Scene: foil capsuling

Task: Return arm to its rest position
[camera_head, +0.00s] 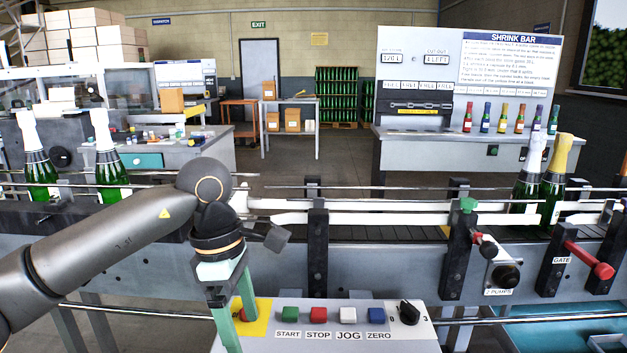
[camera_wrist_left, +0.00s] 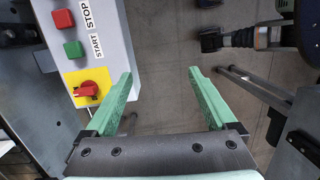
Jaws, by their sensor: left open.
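My left gripper (camera_head: 236,308) reaches in from the left in the head view and points down at the left end of the control panel (camera_head: 330,318). In the left wrist view the gripper (camera_wrist_left: 163,95) shows two green fingers spread apart with only grey floor between them. Its left finger is beside the panel's red rotary switch (camera_wrist_left: 87,90) on a yellow plate. The green START button (camera_head: 290,313), the red STOP button (camera_head: 319,313), JOG (camera_head: 348,314) and ZERO (camera_head: 376,314) are to the right of the gripper. My right gripper does not show.
A conveyor (camera_head: 400,260) with rails runs across behind the panel. Green bottles with white tops (camera_head: 111,170) stand at left; a gold-topped bottle (camera_head: 555,180) stands at right beside a white-topped one. A red GATE handle (camera_head: 604,270) sticks out at right. The shrink bar station (camera_head: 465,80) stands behind.

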